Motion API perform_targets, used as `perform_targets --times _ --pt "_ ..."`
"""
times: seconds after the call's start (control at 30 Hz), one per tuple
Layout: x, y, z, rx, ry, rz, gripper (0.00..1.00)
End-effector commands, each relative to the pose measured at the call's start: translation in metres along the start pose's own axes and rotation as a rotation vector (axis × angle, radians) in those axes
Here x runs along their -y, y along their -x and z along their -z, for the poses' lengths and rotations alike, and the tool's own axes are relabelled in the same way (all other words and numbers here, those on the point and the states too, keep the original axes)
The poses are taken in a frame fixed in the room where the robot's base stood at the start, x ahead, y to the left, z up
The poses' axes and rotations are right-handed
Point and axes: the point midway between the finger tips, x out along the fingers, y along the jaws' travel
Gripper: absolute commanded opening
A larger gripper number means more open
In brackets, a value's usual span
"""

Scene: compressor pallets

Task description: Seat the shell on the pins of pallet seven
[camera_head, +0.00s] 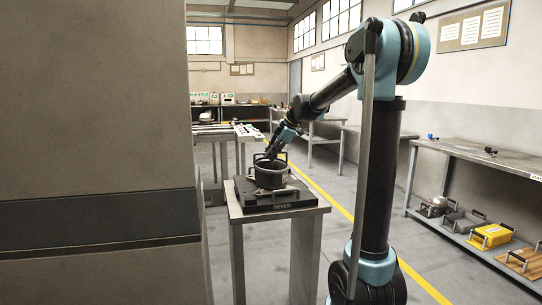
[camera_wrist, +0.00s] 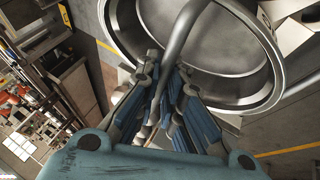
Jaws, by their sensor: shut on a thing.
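The shell (camera_head: 270,179) is a dark round pot-like part with raised handles, upright over pallet seven. Pallet seven (camera_head: 254,207) is a dark slab with SEVEN on its front edge, lying on a small grey stand. My gripper (camera_head: 271,153) reaches down from above at the shell's back rim. In the wrist view my gripper (camera_wrist: 160,85) is shut on the shell's curved grey handle, and the shell's open hollow (camera_wrist: 212,45) fills the top. The pins are hidden under the shell, so I cannot tell whether it rests on them or hangs just above.
The stand (camera_head: 236,214) is narrow. A large brown and grey block (camera_head: 95,110) fills the left of the head view. Open floor lies between.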

Motion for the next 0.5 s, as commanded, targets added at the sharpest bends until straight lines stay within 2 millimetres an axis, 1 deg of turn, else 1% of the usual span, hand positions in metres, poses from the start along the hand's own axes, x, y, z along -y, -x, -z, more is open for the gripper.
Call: perform_targets --times 0.5 --pt "0.0027 -0.0066 -0.0029 -0.001 0.000 -0.001 0.00"
